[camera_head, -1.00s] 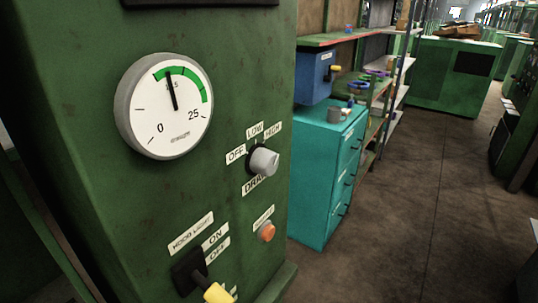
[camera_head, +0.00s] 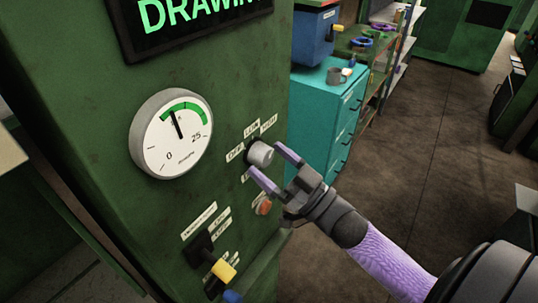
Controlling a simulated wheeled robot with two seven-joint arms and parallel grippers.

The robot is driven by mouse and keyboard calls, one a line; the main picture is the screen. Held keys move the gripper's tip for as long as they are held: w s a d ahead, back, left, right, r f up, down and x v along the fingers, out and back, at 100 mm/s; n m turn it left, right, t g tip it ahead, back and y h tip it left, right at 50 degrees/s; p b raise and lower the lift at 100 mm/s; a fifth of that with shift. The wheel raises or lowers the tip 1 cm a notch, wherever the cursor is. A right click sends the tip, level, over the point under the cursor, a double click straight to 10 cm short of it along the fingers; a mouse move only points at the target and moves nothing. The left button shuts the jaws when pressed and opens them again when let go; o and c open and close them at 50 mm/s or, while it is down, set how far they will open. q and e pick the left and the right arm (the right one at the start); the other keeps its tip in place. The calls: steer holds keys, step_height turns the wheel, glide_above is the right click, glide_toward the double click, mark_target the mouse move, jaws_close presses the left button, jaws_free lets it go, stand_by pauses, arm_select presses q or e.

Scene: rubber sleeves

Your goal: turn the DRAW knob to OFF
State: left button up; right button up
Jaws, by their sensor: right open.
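The DRAW knob (camera_head: 261,154) is a grey-white dial on a dark base on the green machine panel (camera_head: 110,110). OFF, LOW and HIGH labels fan out above and left of it. Its DRAW label is mostly hidden by my gripper. Its exact pointing is hard to read. My right gripper (camera_head: 275,168) comes in from the lower right. It is open, with one purple-tipped finger at the knob's upper right and the other at its lower left. I cannot tell whether the fingers touch the knob. My left gripper is out of view.
A round gauge (camera_head: 171,134) sits left of the knob, under a lit screen (camera_head: 195,18) reading "DRAWIN". An orange button (camera_head: 264,207) and a yellow-handled lever (camera_head: 220,270) are below. A teal cabinet (camera_head: 318,112) stands behind, with open floor (camera_head: 420,150) to the right.

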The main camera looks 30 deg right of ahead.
steer(key=shift+w+a+r, duration=0.15)
steer(key=shift+w, duration=0.25)
steer(key=c, duration=0.9)
jaws_close()
